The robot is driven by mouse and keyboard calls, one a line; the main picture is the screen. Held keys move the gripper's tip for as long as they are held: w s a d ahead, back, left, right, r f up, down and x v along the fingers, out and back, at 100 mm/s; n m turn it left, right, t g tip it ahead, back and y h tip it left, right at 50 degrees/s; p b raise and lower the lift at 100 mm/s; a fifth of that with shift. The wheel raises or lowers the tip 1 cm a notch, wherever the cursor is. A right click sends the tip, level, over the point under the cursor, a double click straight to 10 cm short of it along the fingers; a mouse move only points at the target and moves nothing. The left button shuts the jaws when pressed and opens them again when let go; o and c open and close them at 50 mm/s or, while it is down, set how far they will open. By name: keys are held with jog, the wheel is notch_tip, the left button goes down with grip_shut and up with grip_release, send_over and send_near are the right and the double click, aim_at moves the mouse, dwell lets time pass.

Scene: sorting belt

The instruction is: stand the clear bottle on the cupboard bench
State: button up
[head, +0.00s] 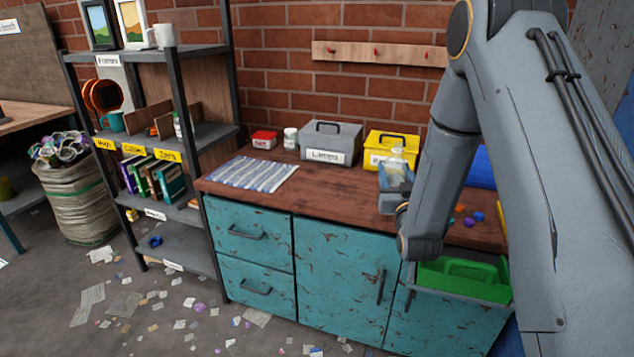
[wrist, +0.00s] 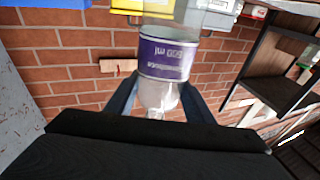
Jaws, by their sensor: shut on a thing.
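The clear bottle (wrist: 160,92) has a purple label with white print and sits between my gripper's two fingers in the wrist view. Its narrow neck end points toward the palm. In the head view the bottle (head: 397,152) is small and partly hidden by the gripper. My gripper (wrist: 158,98) is shut on it; in the head view the gripper (head: 393,182) is over the right part of the cupboard bench (head: 330,192), in front of a yellow box. The bench has a brown wooden top and worn teal doors. I cannot tell whether the bottle touches the top.
On the bench are a striped cloth (head: 253,174), a red tin (head: 264,139), a white jar (head: 290,138), a grey labelled toolbox (head: 330,145), the yellow box (head: 391,142) and several small coloured pieces. A green caddy (head: 465,278) is at the front right. The bench's middle is clear.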

jog(key=w+r+y+b, duration=0.1)
jog(key=w+r+b, duration=0.45)
jog(key=w, duration=0.45)
notch_tip(320, 180, down, 9)
jog(key=p, duration=0.2)
jog(key=shift+n, duration=0.4)
jog(key=shift+f, duration=0.25)
jog(key=o, duration=1.6)
jog(key=shift+o, duration=0.2)
jog(key=shift+r, duration=0.1)
jog(key=s, duration=0.4)
jog(key=s+f+b, duration=0.1)
jog(key=s, duration=0.3)
jog(key=s+d, duration=0.1)
jog(key=s, duration=0.2)
jog(key=shift+s+f, duration=0.35)
jog(key=shift+s, duration=0.05)
